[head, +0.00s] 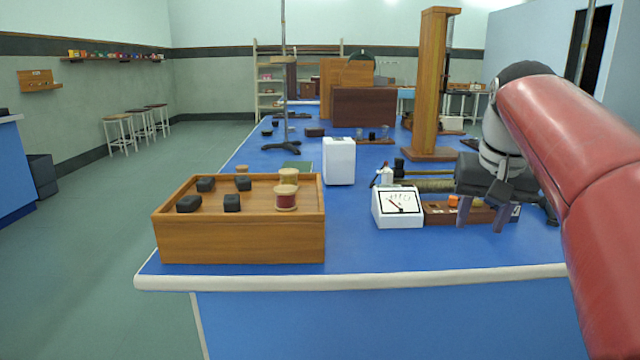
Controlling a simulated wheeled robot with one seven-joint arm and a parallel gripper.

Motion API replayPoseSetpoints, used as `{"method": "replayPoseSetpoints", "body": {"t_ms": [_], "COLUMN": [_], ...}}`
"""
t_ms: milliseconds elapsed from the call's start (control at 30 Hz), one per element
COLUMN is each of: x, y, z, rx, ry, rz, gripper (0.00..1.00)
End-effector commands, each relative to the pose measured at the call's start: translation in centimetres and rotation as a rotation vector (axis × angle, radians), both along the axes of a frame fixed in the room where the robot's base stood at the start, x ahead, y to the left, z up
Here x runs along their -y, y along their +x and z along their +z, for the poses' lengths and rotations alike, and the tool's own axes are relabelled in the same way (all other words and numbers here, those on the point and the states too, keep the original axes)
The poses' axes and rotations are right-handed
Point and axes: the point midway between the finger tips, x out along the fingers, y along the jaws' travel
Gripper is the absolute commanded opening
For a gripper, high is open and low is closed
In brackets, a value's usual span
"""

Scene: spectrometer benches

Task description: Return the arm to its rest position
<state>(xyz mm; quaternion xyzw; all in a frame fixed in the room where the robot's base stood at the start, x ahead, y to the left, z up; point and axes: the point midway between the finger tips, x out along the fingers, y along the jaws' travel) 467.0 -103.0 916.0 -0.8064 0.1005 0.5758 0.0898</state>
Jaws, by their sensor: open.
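My red arm reaches in from the right edge, its wrist bent down over the right side of the blue bench. My gripper (487,212) points down there, its two dark fingers apart with nothing visible between them. It appears in front of a brown wooden block with an orange piece (453,201), to the right of a white meter (398,206). I cannot tell whether the fingertips touch anything.
The blue bench (350,258) has a pale front edge. A wooden tray (240,246) with black blocks and thread spools stands front left. A white box (339,160) and a tall wooden post (433,85) stand farther back.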

Motion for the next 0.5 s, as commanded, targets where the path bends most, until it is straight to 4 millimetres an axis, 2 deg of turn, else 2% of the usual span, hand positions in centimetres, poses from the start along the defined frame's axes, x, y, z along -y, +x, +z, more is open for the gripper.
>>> {"method": "replayPoseSetpoints", "body": {"t_ms": [167,300,500], "x": [-3.1,-6.1,-9.0], "y": [-4.4,-9.2,-15.4], "z": [-2.9,-7.4,-14.7], "rx": [0.04,0.082,0.133], "ry": [-0.001,-0.011,-0.033], "rz": [0.064,0.132,0.217], "gripper": [0.42,0.42,0.42]}}
